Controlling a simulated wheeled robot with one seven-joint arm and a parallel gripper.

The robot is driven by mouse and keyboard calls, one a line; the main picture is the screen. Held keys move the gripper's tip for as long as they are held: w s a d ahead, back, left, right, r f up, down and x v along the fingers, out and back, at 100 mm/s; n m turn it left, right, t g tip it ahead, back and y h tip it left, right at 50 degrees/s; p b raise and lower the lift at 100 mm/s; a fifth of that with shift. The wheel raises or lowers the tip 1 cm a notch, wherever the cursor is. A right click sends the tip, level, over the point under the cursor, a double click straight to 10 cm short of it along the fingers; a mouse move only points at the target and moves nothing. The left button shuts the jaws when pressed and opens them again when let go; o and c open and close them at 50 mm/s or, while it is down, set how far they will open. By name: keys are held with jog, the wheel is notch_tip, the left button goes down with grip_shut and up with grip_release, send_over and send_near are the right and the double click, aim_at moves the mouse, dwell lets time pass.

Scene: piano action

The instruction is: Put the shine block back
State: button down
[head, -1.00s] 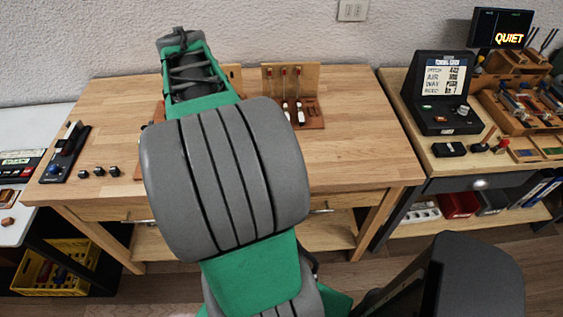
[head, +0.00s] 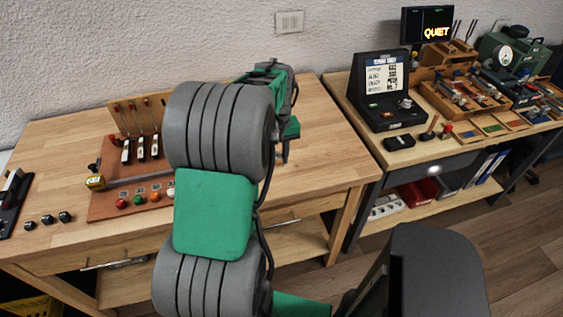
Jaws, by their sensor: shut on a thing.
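My gripper (head: 283,155) hangs over the right part of the wooden bench, mostly hidden behind my own arm. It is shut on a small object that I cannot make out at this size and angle. I cannot tell from this view whether that object is the shine block. No other thing in the head view can be surely named as the shine block.
A piano action model (head: 137,140) on a brown base with coloured knobs stands left of my arm. The right bench holds a black case (head: 385,95), a wooden rack (head: 440,97) and coloured pads (head: 470,134). The wooden bench's right part is clear.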

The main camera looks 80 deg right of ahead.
aim_at(281, 172)
jog(key=shift+s+d+f, duration=0.3)
jog(key=shift+d+f, duration=0.4)
jog(key=shift+f, duration=0.2)
jog(key=shift+d+f, duration=0.15)
jog(key=shift+f, duration=1.55)
jog(key=shift+f, duration=0.1)
jog(key=c, duration=1.1)
grip_release()
jog(key=shift+c, duration=0.2)
